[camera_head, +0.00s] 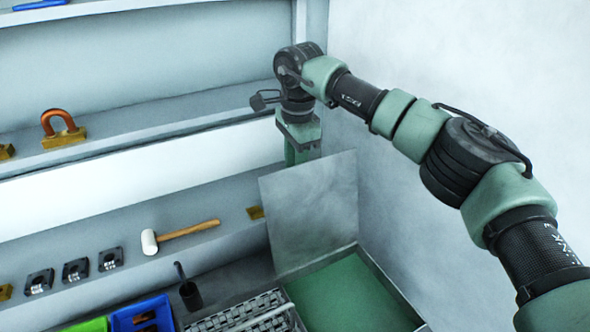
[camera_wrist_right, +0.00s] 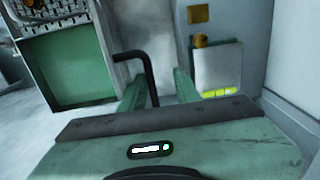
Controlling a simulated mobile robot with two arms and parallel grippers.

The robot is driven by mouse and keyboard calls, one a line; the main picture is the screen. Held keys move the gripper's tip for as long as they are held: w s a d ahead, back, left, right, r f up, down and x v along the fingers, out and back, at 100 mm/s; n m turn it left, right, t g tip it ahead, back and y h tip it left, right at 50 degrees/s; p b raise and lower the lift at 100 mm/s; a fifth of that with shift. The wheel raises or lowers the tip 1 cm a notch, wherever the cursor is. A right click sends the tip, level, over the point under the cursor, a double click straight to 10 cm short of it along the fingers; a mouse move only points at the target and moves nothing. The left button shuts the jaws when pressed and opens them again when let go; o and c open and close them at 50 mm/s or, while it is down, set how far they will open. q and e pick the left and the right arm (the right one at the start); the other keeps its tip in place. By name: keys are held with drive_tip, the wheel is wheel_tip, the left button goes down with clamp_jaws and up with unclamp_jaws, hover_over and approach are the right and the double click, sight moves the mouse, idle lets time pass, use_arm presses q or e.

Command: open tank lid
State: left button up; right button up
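The tank (camera_head: 350,295) is at the bottom of the head view, with a green inside. Its flat grey lid (camera_head: 312,213) stands up steeply at the tank's back edge. My right gripper (camera_head: 303,155) points down behind the lid, and the lid's top corner partly covers it. In the right wrist view my right gripper (camera_wrist_right: 158,82) has its two green fingers apart. A black bent rod (camera_wrist_right: 147,65) shows between or beyond them; I cannot tell whether they touch it. My left gripper is not in view.
A mesh belt (camera_head: 245,312) lies left of the tank. Shelves on the left hold a mallet (camera_head: 180,234), several dark square blocks and an orange shackle (camera_head: 62,130). A blue bin (camera_head: 142,313) stands at the bottom. A white wall closes the right side.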

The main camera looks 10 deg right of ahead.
drive_tip(key=r, duration=0.2)
drive_tip(key=r+b, duration=0.1)
drive_tip(key=r, duration=0.1)
drive_tip(key=r+b, duration=0.1)
drive_tip(key=r, duration=0.2)
drive_tip(key=shift+s+r, duration=0.1)
drive_tip(key=shift+s, duration=0.25)
drive_tip(key=shift+d, duration=0.1)
